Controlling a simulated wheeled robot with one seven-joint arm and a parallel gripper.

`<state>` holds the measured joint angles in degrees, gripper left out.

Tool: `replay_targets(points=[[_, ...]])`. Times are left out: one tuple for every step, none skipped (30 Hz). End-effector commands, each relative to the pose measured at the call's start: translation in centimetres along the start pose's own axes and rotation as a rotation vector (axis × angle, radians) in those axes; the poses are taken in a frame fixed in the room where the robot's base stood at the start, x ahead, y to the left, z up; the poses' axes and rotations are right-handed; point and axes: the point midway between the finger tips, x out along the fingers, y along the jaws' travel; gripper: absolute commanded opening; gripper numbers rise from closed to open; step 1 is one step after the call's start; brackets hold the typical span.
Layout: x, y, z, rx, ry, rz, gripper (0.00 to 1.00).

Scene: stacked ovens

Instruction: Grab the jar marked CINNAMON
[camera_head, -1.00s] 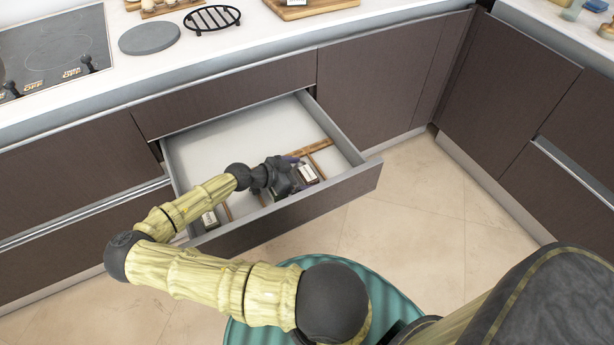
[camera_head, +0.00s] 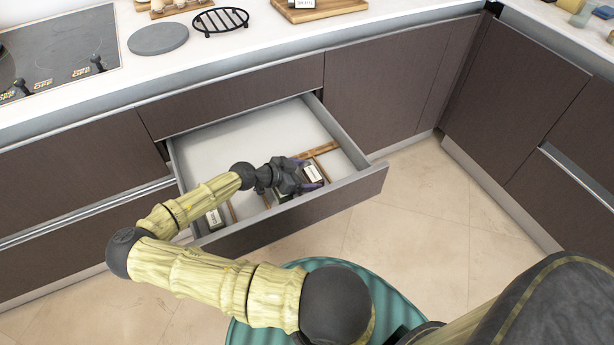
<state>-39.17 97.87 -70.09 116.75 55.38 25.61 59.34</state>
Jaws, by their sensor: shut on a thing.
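My gripper (camera_head: 312,174) reaches down into the open drawer (camera_head: 285,122) at its front right part. Its fingers are shut on a dark jar (camera_head: 315,175) with a white label. The label's writing is too small to read, so I cannot tell whether it says CINNAMON. The jar sits low, inside the drawer, close to the wooden divider (camera_head: 325,149). Another dark jar with a white label (camera_head: 213,217) stands at the drawer's front left, partly behind my arm. More dark items lie beneath my gripper and are mostly hidden.
The drawer's front panel (camera_head: 300,215) stands out over the tiled floor. The back of the drawer is empty. On the counter above are a grey round plate (camera_head: 158,38), a black trivet (camera_head: 220,20), a wooden board (camera_head: 320,8) and a cooktop (camera_head: 60,50).

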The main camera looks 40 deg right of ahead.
Motion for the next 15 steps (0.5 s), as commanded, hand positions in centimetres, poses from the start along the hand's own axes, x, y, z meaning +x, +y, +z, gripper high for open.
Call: replay_targets(points=[[-0.4,0.0,-0.8,0.003,-0.001,-0.001,0.59],[-0.7,0.0,-1.2,0.003,-0.002,-0.001,0.59],[-1.0,0.0,-1.8,0.003,-0.002,-0.001,0.59],[-1.3,0.0,-2.3,0.004,-0.001,-0.001,0.59],[-1.6,0.0,-2.9,0.005,-0.001,-0.001,0.59],[-2.0,0.0,-3.6,0.004,-0.001,-0.001,0.59],[-2.3,0.0,-4.2,0.004,-0.002,-0.001,0.59],[-2.6,-0.1,-4.7,0.005,-0.002,-0.002,0.59],[-2.9,0.0,-5.4,0.004,-0.001,-0.001,0.59],[-3.2,0.0,-5.9,0.005,-0.001,-0.001,0.59],[-3.4,0.0,-6.3,0.005,-0.001,-0.001,0.59],[-3.7,0.0,-6.8,0.002,0.000,0.000,0.59],[-3.9,0.0,-7.1,0.002,0.000,-0.001,0.59],[-4.0,0.0,-7.4,0.002,-0.001,-0.001,0.59],[-4.2,0.0,-7.7,0.002,0.000,-0.001,0.59]])
